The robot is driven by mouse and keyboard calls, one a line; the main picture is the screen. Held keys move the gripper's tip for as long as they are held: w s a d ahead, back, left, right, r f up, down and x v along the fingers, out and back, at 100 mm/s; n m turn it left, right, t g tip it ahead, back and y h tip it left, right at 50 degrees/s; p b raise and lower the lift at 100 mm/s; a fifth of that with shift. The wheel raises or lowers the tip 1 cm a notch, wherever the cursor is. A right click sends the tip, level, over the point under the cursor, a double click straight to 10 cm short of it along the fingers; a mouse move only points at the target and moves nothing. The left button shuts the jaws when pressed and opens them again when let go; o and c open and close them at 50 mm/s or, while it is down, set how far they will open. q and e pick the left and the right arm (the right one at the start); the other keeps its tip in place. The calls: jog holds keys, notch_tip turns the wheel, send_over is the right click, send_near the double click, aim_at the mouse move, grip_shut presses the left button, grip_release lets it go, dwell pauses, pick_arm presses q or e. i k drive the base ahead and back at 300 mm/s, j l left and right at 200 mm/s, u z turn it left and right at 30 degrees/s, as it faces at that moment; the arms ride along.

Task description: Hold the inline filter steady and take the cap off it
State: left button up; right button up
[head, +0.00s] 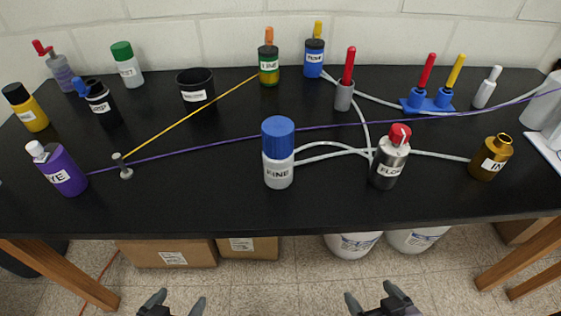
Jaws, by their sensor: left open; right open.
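A clear-white cylinder labelled "FINE" (278,172) stands upright near the front middle of the black bench; it looks like the inline filter. Its wide blue cap (278,136) sits on top. A white tube (330,148) runs from its right side toward a silver bottle labelled "FLO…" (388,165) with a red top. My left gripper (172,303) is open and empty, in front of the bench, below and left of the filter. My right gripper (372,303) is open and empty, in front of the bench, below and right of it. Neither touches anything.
A brown bottle (490,158) stands right, joined by tubing. A purple bottle (63,170) and small post (123,168) stand left. A purple line (220,144) crosses behind the filter; a yellow line (190,117) runs farther back. Bench front left of the filter is clear.

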aim_at(278, 174)
jog(key=k+j, duration=0.1)
jog(key=j, duration=0.6)
jog(key=k+j+z, duration=0.1)
jog(key=j, duration=0.2)
jog(key=k+j, duration=0.15)
jog(key=j, duration=0.2)
